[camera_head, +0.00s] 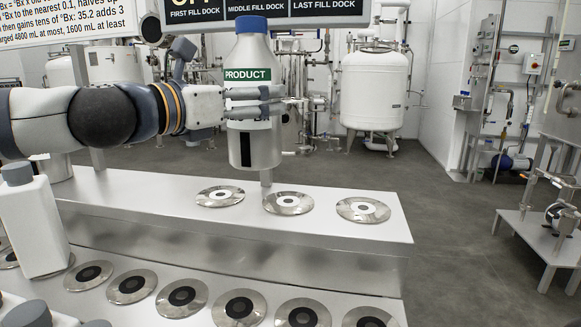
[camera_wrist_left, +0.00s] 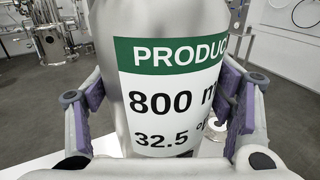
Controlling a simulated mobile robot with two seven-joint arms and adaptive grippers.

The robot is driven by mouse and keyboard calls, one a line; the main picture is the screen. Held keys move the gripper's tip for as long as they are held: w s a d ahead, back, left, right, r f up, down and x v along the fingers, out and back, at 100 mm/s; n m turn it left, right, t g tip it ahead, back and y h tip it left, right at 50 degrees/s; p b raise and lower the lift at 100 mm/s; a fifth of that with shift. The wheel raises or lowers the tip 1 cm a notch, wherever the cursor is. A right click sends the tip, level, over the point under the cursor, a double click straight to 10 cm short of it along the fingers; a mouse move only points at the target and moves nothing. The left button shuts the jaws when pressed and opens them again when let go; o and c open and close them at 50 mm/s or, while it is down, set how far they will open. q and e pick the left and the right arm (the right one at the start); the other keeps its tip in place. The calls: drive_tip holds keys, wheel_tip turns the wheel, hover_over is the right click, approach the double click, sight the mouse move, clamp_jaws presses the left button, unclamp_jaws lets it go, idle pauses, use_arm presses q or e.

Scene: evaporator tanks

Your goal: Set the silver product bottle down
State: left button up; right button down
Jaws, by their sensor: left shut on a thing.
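The silver product bottle (camera_head: 253,147) has a blue cap and a green PRODUCT label. My left gripper (camera_head: 262,103) is shut around its middle and holds it upright above the raised bench, with its base seemingly clear of the surface. The left wrist view shows the bottle (camera_wrist_left: 165,50) between the two fingers, its label reading PRODUC, 800 and 32.5, cut off at the right. Three round docks, left (camera_head: 220,196), middle (camera_head: 288,203) and right (camera_head: 363,210), lie on the raised bench top below. My right gripper is not seen.
The raised white bench (camera_head: 330,245) has free top around the docks. A lower row of dark-centred discs (camera_head: 239,308) runs in front. A white bottle (camera_head: 32,225) stands at the left. A sign (camera_head: 260,12) naming first, middle and last fill docks hangs above. Tanks (camera_head: 374,90) stand behind.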

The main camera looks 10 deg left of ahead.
use_arm(q)
drive_tip(key=w+d+f+b, duration=0.3)
drive_tip(key=w+f, duration=0.3)
drive_tip(key=f, duration=0.3)
drive_tip(key=shift+d+f, duration=0.35)
drive_tip(key=shift+d, duration=0.4)
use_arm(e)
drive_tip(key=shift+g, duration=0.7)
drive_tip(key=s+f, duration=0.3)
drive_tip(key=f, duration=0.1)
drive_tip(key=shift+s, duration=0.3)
use_arm(q)
drive_tip(key=shift+f, duration=0.1)
drive_tip(key=shift+f, duration=0.2)
drive_tip(key=o, duration=1.2)
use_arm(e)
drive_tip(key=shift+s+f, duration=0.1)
use_arm(q)
drive_tip(key=shift+r, duration=0.1)
